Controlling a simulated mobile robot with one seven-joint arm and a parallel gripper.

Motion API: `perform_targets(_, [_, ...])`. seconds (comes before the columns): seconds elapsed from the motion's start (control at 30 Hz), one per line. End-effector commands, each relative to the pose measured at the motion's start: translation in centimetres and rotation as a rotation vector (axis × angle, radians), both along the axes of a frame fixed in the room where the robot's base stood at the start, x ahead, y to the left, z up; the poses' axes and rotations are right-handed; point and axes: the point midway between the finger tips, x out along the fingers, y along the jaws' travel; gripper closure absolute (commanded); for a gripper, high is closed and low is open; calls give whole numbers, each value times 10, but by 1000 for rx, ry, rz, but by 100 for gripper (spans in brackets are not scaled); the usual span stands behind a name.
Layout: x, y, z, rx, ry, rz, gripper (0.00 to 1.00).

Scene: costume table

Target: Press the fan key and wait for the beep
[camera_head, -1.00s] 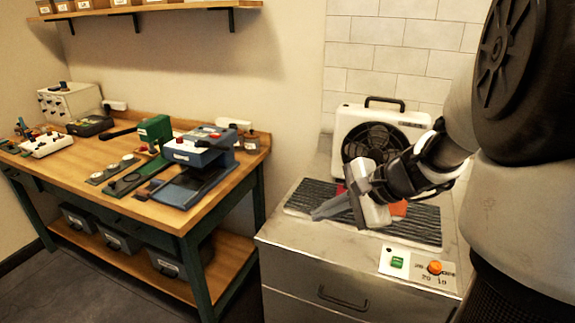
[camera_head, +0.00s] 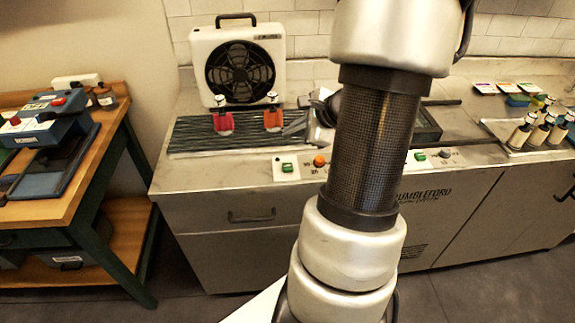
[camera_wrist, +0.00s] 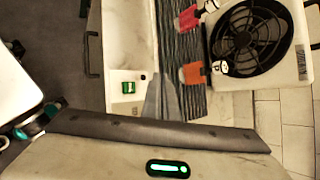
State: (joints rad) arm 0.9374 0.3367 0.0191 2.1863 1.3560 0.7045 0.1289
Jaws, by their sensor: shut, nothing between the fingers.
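The fan (camera_head: 238,65) is a white box with a dark round grille and a top handle, standing at the back of the counter; it also shows in the wrist view (camera_wrist: 252,38). The fan key, a green key (camera_head: 287,168), sits on a white panel at the counter's front edge, beside an orange knob (camera_head: 320,161). In the wrist view the green key (camera_wrist: 128,87) lies just left of my gripper (camera_wrist: 161,82), whose grey fingers are shut and empty. They appear apart from the key. In the head view my arm hides most of the gripper.
A dark ribbed mat (camera_head: 190,136) before the fan holds a pink item (camera_head: 222,123) and an orange item (camera_head: 272,119). A second panel with a green key (camera_head: 420,156) is to the right. Several bottles (camera_head: 545,130) stand at far right. A wooden bench (camera_head: 60,208) is left.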

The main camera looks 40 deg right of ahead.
Motion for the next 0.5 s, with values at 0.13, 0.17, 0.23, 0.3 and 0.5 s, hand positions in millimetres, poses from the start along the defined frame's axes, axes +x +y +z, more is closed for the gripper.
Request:
perform_targets(0.13, [0,0,-3,0,0,2,100])
perform_targets(0.17, [0,0,-4,0,0,2,100])
perform_targets(0.23, [0,0,-8,0,0,2,100])
perform_targets(0.3, [0,0,-14,1,0,1,100])
perform_targets(0.5, [0,0,-40,0,1,1,100])
